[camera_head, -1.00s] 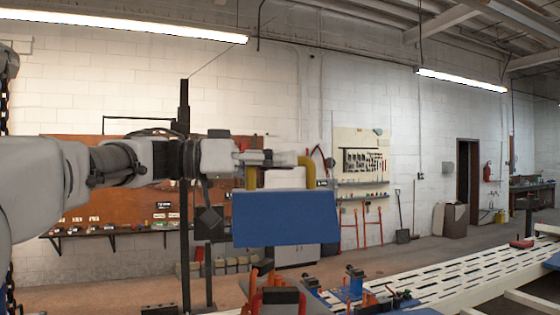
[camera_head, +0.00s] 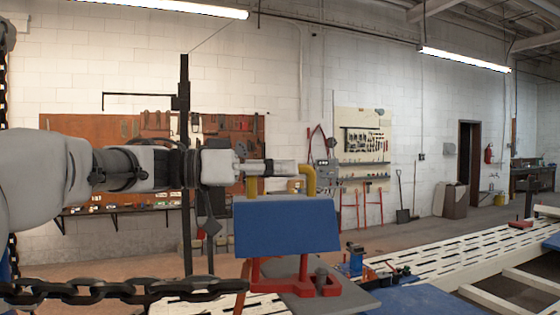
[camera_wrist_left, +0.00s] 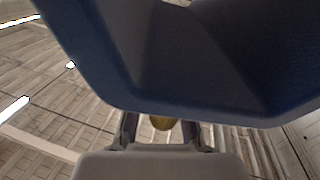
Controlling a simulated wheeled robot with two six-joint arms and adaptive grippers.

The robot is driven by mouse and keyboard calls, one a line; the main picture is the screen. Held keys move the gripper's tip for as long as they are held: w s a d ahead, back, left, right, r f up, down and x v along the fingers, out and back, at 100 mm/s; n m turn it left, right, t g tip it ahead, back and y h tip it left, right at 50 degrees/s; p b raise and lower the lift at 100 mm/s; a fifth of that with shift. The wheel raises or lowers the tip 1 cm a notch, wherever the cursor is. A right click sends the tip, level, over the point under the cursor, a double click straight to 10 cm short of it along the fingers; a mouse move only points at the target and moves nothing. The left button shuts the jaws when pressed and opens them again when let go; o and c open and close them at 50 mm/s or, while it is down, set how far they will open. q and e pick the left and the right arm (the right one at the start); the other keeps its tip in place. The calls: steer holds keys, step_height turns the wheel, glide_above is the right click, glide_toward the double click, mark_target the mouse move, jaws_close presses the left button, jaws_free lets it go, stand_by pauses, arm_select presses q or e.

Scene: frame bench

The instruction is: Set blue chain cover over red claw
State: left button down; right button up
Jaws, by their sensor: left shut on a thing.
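The blue chain cover (camera_head: 287,226) hangs level in the middle of the head view, with a yellow handle (camera_head: 309,178) on top. My left gripper (camera_head: 285,168) is shut on that handle. The red claw (camera_head: 295,278) shows directly below the cover in the picture, on a grey plate. Its upper part is hidden behind or under the cover, and I cannot tell whether they touch. My right gripper is out of view.
A heavy black chain (camera_head: 120,289) crosses the lower left. A blue clamp (camera_head: 355,260) stands to the right of the claw. A white slotted frame bench (camera_head: 450,255) runs off to the right. A dark upright post (camera_head: 184,150) stands behind my left arm.

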mark_target(280, 205)
arm_select(q)
steer(key=shift+f+b, duration=1.35)
steer(key=shift+f, duration=1.5)
steer(key=shift+s, duration=0.1)
steer(key=c, duration=1)
jaws_free()
steer(key=shift+f, duration=0.1)
steer(key=a, duration=0.4)
steer(key=s+a, duration=0.1)
steer(key=a, duration=0.3)
steer(key=s+a, duration=0.1)
steer(key=a, duration=0.2)
steer(key=shift+s+a, duration=0.15)
steer(key=shift+a, duration=0.25)
